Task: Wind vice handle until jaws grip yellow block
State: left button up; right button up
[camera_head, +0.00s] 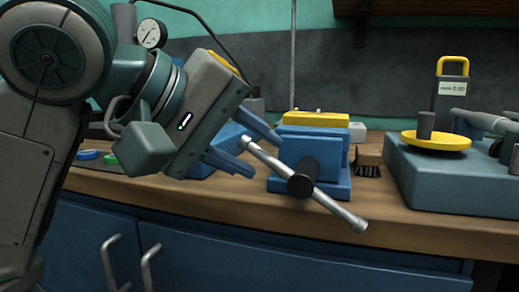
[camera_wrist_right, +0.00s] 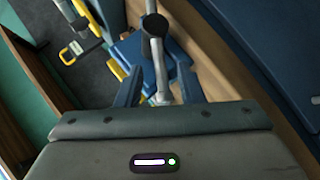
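The blue vice (camera_head: 310,147) stands at the bench's front edge, with the yellow block (camera_head: 316,119) showing behind and above its front jaw. Whether the jaws touch the block is hidden. The vice handle (camera_head: 335,210) is a steel bar through a dark hub (camera_head: 302,179), slanting from upper left to lower right. My right gripper (camera_head: 264,157) is at the bar's upper-left end. In the right wrist view, the bar (camera_wrist_right: 158,75) lies between the right gripper's open fingers (camera_wrist_right: 159,72), with gaps visible on both sides. My left gripper is not in view.
A brush (camera_head: 367,160) lies right of the vice. A grey machine with a yellow disc (camera_head: 437,139) stands farther right. A thin upright rod (camera_head: 293,55) and a dial gauge (camera_head: 151,34) are behind. Blue cabinet doors (camera_head: 240,252) are below the wooden bench.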

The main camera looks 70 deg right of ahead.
jog(key=v, duration=0.8)
jog(key=shift+a+r+b, duration=0.15)
jog(key=shift+a+b, duration=0.15)
jog(key=shift+b, duration=0.05)
jog(key=shift+w, duration=0.1)
jog(key=shift+c, duration=0.4)
